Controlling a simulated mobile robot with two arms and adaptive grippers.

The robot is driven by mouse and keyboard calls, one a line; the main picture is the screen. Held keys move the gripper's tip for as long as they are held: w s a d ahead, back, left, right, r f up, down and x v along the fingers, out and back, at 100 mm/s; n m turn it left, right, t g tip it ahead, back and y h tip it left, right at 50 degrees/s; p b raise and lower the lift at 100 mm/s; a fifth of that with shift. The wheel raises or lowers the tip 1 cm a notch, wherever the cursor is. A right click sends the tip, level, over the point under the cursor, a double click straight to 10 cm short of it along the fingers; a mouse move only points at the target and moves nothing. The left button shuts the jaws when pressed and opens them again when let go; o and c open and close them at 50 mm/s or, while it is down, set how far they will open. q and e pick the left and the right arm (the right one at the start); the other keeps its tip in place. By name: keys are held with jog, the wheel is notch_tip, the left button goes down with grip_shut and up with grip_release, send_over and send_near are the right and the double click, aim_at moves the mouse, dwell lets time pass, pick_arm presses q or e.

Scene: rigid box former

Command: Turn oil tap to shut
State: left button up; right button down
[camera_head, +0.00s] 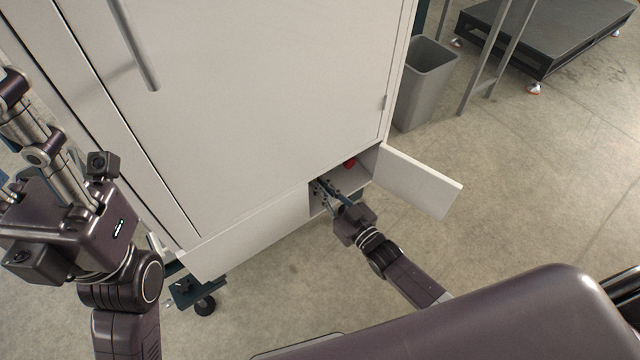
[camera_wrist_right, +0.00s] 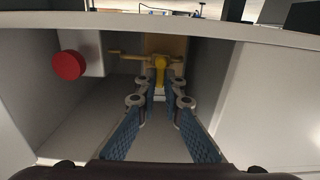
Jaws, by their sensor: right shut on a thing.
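The yellow oil tap (camera_wrist_right: 160,66) is inside the low open compartment, with a lever or stem pointing left. My right gripper (camera_wrist_right: 162,84) reaches into this compartment with its fingers on both sides of the tap's near yellow part, and it is shut on it. In the head view my right gripper (camera_head: 325,192) is at the compartment opening and the tap is hidden there. My left gripper (camera_head: 40,140) is raised at the left of the head view, away from the compartment; its fingertips are not clear.
A red round knob (camera_wrist_right: 68,65) is on the left inside the compartment; it also shows in the head view (camera_head: 350,163). The small door (camera_head: 418,182) stands open on the right. A grey bin (camera_head: 425,85) stands beside the white cabinet (camera_head: 260,90). Floor in front is clear.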

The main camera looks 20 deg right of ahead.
jog(key=c, duration=2.3)
grip_release()
jog(key=shift+c, duration=0.2)
jog(key=shift+s, duration=0.15)
jog(key=v, duration=1.1)
jog(key=shift+s+d, duration=0.15)
jog(key=shift+s, duration=0.25)
